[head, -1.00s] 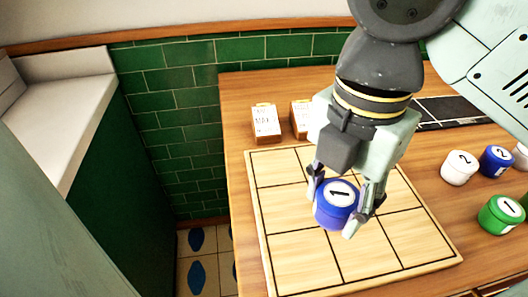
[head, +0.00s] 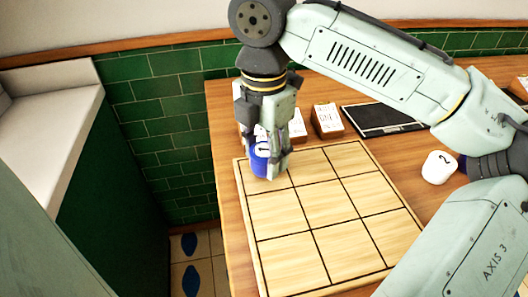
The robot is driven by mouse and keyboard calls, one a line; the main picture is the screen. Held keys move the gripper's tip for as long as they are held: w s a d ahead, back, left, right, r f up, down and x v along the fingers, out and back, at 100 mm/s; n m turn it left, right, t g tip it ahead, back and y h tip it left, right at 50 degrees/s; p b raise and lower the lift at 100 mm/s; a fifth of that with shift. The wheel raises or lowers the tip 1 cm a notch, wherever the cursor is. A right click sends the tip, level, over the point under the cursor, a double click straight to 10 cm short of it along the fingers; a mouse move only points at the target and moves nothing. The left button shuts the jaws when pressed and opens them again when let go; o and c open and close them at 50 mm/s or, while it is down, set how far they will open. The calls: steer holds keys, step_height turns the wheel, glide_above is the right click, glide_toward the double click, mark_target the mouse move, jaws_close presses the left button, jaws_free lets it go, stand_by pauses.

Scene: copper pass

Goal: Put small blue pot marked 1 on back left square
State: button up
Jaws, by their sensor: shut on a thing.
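The small blue pot marked 1 (head: 259,161) is between the fingers of my gripper (head: 268,165), which is shut on it. Pot and gripper are over the back left square of the wooden grid board (head: 309,207). The pot looks upright, its white lid partly hidden by a finger. I cannot tell whether its base touches the board. The other squares in view are empty.
A white pot marked 2 (head: 439,167) stands to the right of the board, near my arm. Small card boxes (head: 326,121) and a dark slate (head: 383,118) lie behind the board. The table's left edge is close to the board.

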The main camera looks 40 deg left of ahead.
mark_target(264, 151)
steer(key=shift+f, duration=0.45)
steer(key=shift+f, duration=0.1)
steer(key=o, duration=1.3)
steer(key=shift+c, duration=0.2)
step_height(264, 151, up, 12)
